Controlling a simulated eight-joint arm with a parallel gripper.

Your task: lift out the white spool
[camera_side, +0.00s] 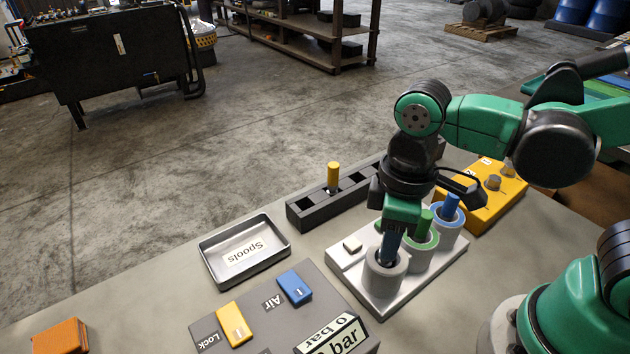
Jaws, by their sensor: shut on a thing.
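A light valve block (375,298) carries three round bores with white, green and blue rims. My gripper (388,252) points straight down into the nearest, white-rimmed bore (386,281). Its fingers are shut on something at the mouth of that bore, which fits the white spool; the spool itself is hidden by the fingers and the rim. The green spool (426,224) stands in the middle bore and the blue spool (450,206) in the far one, both upright, close to my gripper's right side.
An empty metal tray labelled Spools (213,272) lies left. Behind the block, a dark slotted rack (308,215) holds an upright yellow pin (333,177). A panel (262,312) has Lock and Air switches and a 0 bar display (333,337). A yellow box (492,203) stands right.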

